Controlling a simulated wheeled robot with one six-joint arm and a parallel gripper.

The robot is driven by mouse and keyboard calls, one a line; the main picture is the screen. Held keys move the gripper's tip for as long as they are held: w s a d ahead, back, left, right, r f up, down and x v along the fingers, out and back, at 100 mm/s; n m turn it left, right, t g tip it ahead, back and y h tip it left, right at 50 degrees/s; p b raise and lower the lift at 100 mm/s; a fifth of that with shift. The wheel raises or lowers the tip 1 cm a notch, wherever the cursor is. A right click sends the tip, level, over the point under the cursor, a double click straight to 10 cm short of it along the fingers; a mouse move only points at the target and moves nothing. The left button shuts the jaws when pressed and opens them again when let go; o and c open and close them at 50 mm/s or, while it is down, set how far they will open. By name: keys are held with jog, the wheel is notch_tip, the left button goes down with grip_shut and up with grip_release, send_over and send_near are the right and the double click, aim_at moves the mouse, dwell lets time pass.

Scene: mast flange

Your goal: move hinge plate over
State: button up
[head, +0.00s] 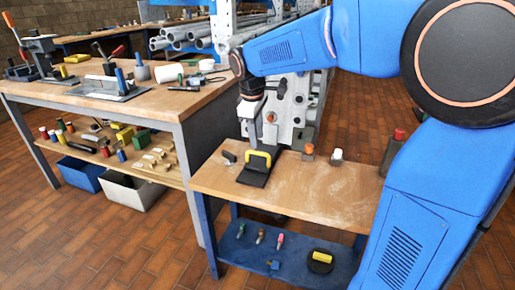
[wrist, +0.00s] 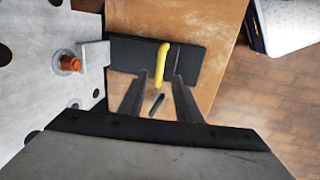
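The hinge plate, as I take it, is a flat black plate with a yellow handle (head: 253,178) on the small wooden bench. The plate (wrist: 205,65) also shows in the wrist view, its yellow handle (wrist: 162,58) standing near its middle. My gripper (wrist: 160,76) is open, its two dark fingers pointing at the plate, one on each side of the handle in the picture. Whether the fingers are level with the handle cannot be told. In the head view my gripper (head: 253,138) points down above the handle. A pale holed metal plate (head: 298,110), perhaps the mast flange, stands upright behind.
An orange-headed part (wrist: 68,62) is on the holed plate beside a grey block (wrist: 95,54). Small pieces with an orange top (head: 308,151) and a white top (head: 337,156) stand on the bench. The bench's right middle (head: 345,185) is clear. A cluttered workbench (head: 150,95) is left.

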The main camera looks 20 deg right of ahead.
aim_at(258, 152)
jog(key=shift+w+d+f, duration=0.1)
jog(key=shift+w+f, duration=0.05)
jog(key=shift+f, duration=0.8)
jog(key=shift+w+d+f, duration=0.15)
jog(key=shift+f, duration=0.75)
jog(key=shift+w+d+f, duration=0.1)
jog(key=shift+w+f, duration=0.05)
jog(key=shift+f, duration=0.8)
grip_shut()
